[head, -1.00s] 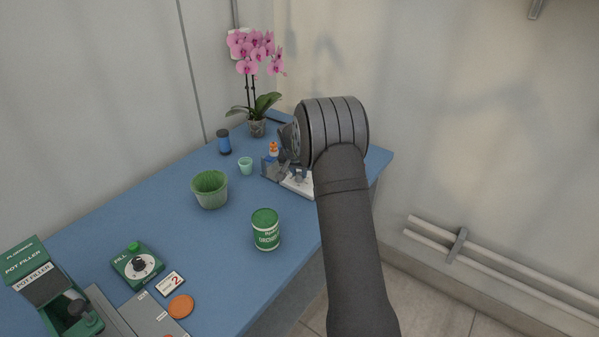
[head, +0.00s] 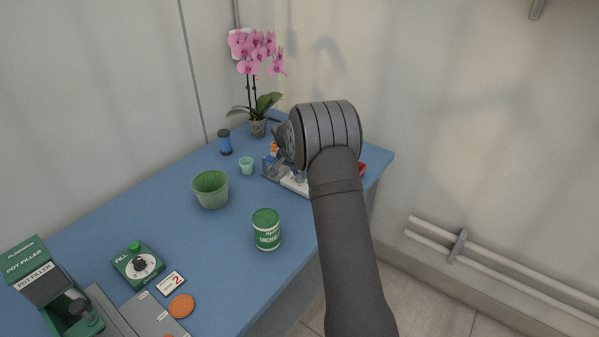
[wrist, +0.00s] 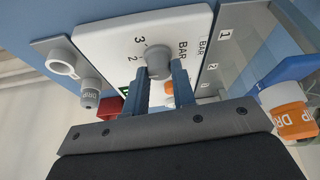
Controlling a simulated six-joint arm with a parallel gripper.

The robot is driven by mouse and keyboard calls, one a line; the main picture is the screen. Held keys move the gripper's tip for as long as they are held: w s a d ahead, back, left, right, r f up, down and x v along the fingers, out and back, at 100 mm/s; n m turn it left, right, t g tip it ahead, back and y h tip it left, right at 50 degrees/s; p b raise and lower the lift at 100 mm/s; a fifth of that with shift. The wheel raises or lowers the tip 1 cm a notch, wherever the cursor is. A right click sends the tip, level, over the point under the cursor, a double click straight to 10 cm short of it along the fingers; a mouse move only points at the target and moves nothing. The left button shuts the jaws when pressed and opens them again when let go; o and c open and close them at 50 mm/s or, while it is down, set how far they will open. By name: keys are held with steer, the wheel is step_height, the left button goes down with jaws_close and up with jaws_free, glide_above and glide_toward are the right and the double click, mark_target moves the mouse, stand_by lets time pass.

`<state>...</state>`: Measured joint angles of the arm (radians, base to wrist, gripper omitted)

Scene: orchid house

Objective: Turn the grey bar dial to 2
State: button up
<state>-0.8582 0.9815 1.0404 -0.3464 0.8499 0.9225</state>
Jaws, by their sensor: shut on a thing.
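The grey bar dial (wrist: 158,62) sits on a white panel (wrist: 105,38) marked BAR, with a 2 and a 3 beside the dial in the wrist view. My gripper (wrist: 163,80) is shut on the dial, one blue-grey finger on each side of it. I cannot tell exactly which mark the dial points at. In the head view the white panel (head: 294,185) shows only in part at the back of the bench. My arm hides the dial and my fingertips there.
On the blue bench (head: 150,205) stand a green pot (head: 211,189), a green can (head: 267,229), an orchid (head: 257,75) and a FILL dial box (head: 138,265).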

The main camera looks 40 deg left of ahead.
steer(key=o, duration=1)
steer(key=a+v, duration=0.1)
steer(key=v, duration=1.6)
steer(key=shift+d+r, duration=0.25)
steer(key=shift+d, duration=0.2)
steer(key=shift+f, duration=0.1)
steer(key=x, duration=1.7)
steer(key=shift+f, duration=0.2)
steer(key=shift+r, duration=0.1)
